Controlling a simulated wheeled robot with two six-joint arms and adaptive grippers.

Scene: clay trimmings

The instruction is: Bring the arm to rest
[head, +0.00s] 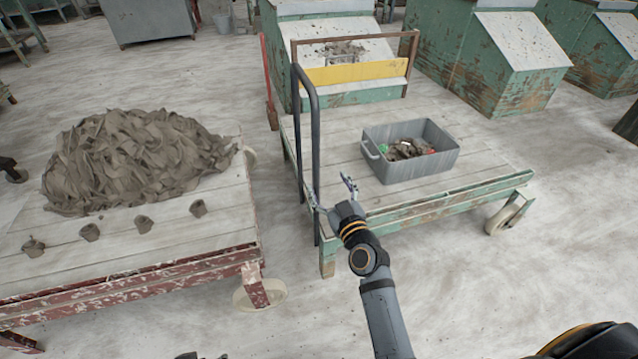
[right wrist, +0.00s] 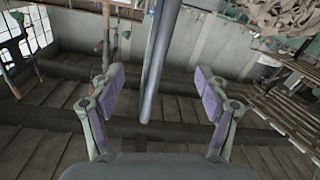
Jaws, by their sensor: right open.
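My right gripper (head: 333,192) is open and empty at the near left corner of the green-edged cart (head: 480,193). One finger is close to the cart's dark upright handle (head: 316,130); I cannot tell whether they touch. In the right wrist view both fingers of the gripper (right wrist: 159,80) are spread, with a grey post (right wrist: 155,60) showing in the gap between them; its depth is unclear. Small dark shapes at the head view's bottom edge may be my left gripper (head: 203,356), too cut off to read.
A grey bin (head: 425,170) with clay scraps stands on the green-edged cart. A clay heap (head: 135,155) and several small lumps lie on the red-edged cart (head: 150,240) to the left. Green cabinets (head: 490,70) stand behind.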

